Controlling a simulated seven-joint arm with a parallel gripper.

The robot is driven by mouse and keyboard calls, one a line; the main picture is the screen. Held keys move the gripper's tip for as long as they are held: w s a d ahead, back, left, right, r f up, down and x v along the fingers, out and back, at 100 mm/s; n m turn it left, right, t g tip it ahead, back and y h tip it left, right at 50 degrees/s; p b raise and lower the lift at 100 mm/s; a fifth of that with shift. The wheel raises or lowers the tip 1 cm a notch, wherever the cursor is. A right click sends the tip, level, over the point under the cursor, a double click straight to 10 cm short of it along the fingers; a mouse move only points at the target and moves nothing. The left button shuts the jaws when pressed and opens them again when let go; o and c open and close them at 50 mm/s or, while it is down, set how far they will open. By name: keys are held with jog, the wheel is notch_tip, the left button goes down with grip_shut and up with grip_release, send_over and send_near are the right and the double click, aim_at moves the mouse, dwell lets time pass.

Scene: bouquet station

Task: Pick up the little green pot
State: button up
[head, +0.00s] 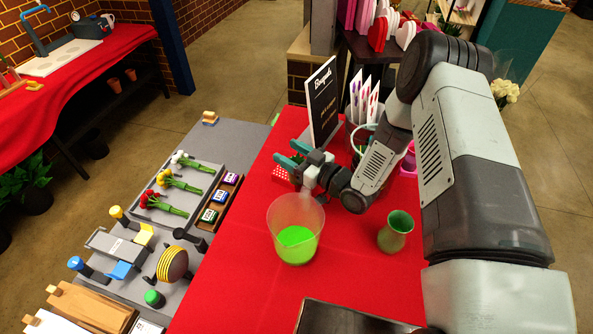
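A small green pot, vase-shaped with a flared rim (395,232), stands upright on the red-covered table, right of a clear cup holding bright green liquid (296,237). My gripper (292,154) is up and left of the pot, beyond the clear cup and well apart from the pot. The wrist hides part of the table behind the cup.
A black sign (322,104) stands close behind my gripper, beside a holder with several patterned cards (364,100). A dark tray (345,318) lies at the front edge. A grey side table at left bears flowers (178,182) and tools. Red cloth between cup and pot is clear.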

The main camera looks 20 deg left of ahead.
grip_shut()
dwell(0.4)
notch_tip(320, 180, up, 9)
jog(key=x, duration=0.6)
notch_tip(320, 180, down, 9)
jog(key=shift+w+a, duration=0.25)
jog(key=shift+w, duration=0.05)
